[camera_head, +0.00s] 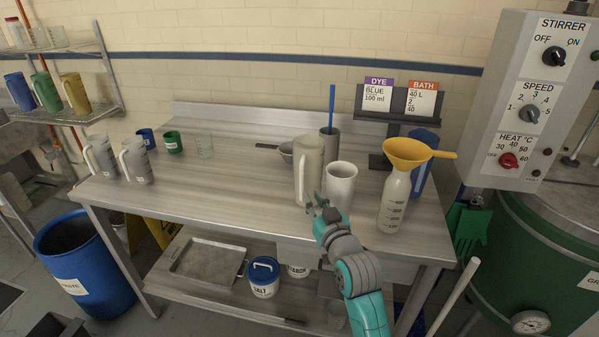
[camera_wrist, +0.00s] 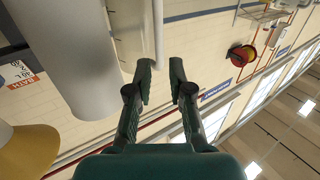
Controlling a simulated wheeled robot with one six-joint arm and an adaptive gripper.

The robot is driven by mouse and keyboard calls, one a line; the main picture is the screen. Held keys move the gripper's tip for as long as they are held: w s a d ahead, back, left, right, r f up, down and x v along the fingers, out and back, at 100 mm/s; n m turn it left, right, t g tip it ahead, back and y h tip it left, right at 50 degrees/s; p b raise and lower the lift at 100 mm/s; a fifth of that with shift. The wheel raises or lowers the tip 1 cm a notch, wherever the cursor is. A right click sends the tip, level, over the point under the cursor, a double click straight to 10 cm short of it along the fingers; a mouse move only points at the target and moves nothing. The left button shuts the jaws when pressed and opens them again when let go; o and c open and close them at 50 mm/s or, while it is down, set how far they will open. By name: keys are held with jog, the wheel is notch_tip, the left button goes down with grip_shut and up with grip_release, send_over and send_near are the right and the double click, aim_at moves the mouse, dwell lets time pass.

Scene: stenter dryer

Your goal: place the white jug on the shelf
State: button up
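A tall white jug (camera_head: 311,165) stands upright on the steel table, its handle on the side facing my gripper. My gripper (camera_head: 322,205) is just in front of it. In the wrist view my gripper (camera_wrist: 161,68) is open and empty, and the thin bar of the jug's handle (camera_wrist: 158,35) lies ahead, in line with the gap between the fingertips. The wall shelf (camera_head: 85,116) at upper left holds blue, green and yellow jugs on its lower tier. Two more whitish jugs (camera_head: 136,161) stand at the table's left end.
A white cup (camera_head: 341,186) stands close right of the jug and looms large in the wrist view (camera_wrist: 80,55). A bottle with a yellow funnel (camera_head: 395,200) is further right. A grey cup with a blue stick (camera_head: 330,140) stands behind. The table's (camera_head: 220,190) left-centre is clear.

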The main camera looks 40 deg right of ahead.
aim_at(303, 180)
jog(key=x, duration=0.9)
jog(key=shift+w+d, duration=0.2)
jog(key=shift+w, duration=0.15)
grip_shut()
